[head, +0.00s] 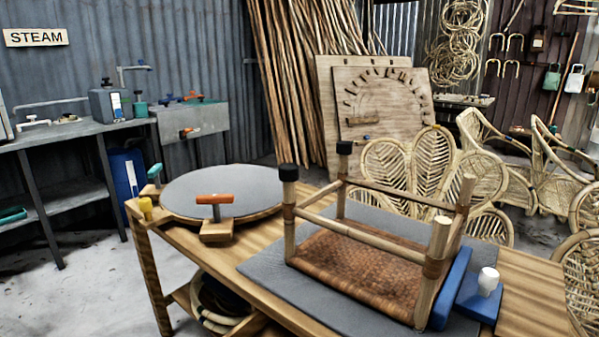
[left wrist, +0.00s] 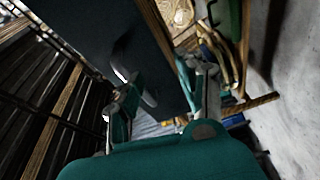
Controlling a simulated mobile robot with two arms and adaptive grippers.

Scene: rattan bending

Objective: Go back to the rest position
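My left gripper (left wrist: 162,85) shows only in the left wrist view. Its two teal and grey fingers stand apart, with nothing seen held between them. No gripper shows in the head view, and my right gripper is in neither view. An upturned rattan stool (head: 362,268) with a brown woven seat lies on a grey mat on the wooden workbench (head: 205,262). Two of its legs carry black caps.
A round grey turntable (head: 222,187), an orange-handled tool (head: 215,200) and a white-knobbed blue block (head: 484,292) are on the workbench. A metal bench (head: 75,130) stands left, with open floor between. Rattan chairs (head: 505,150) stand behind.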

